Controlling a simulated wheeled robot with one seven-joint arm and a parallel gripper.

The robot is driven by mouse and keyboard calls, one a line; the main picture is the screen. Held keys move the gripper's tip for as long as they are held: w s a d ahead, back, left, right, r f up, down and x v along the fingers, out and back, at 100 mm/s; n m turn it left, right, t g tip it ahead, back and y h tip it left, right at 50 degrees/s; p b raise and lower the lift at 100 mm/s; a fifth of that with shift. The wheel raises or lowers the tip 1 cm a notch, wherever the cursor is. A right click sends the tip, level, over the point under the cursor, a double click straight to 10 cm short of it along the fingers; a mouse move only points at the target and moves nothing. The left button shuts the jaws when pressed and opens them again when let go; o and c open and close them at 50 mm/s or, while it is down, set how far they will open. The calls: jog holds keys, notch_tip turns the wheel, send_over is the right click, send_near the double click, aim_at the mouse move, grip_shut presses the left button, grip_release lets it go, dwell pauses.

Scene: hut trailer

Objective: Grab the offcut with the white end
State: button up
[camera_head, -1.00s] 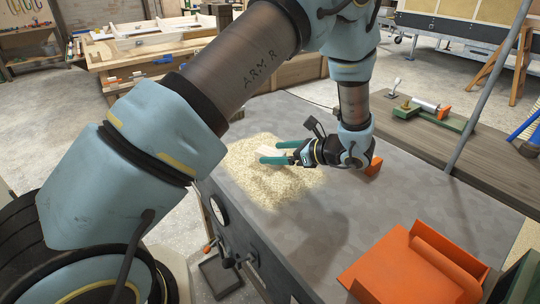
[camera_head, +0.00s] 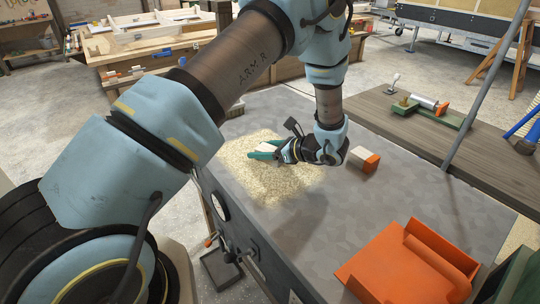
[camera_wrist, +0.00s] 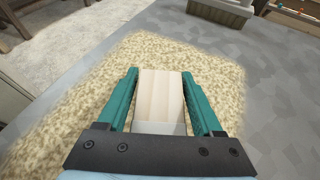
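The offcut with the white end is a pale wooden block with a whitish near end, in the middle of the wrist view (camera_wrist: 160,98). In the head view only a small pale part of it shows (camera_head: 266,147), over the wood shavings. My gripper (camera_wrist: 160,85) has its teal fingers along both sides of the block, and they appear to touch it. In the head view my gripper (camera_head: 262,151) sits low at the shavings pile. I cannot tell whether the block is off the surface.
A second block with an orange end (camera_head: 370,162) lies on the grey tabletop (camera_head: 340,215), right of my gripper. The shavings (camera_head: 270,185) spread beneath my gripper. An orange tray (camera_head: 375,255) sits at the front right. A wooden bench (camera_head: 460,125) with a green tool stands behind.

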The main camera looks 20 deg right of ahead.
grip_shut()
dwell(0.3)
